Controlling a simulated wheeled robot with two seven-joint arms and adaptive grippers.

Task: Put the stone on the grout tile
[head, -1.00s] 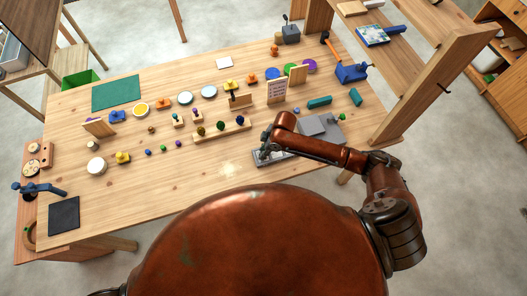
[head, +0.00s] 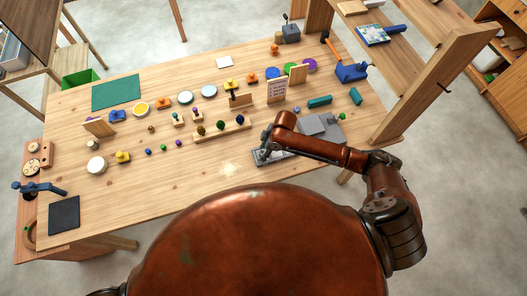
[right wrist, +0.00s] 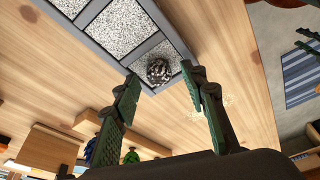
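The stone (right wrist: 158,71), a small dark speckled lump, rests on the end panel of a grey-framed tray in the right wrist view. That panel and its neighbours are speckled grey-white tiles (right wrist: 116,27) divided by grey bars. I cannot tell which one is called the grout tile. My right gripper (right wrist: 160,78) is open, with one fingertip on each side of the stone and a gap to both. In the head view the right gripper (head: 264,155) is over the grey tray (head: 264,162) at the table's front edge. The stone is hidden there.
A shelf post (head: 420,90) rises at the right.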

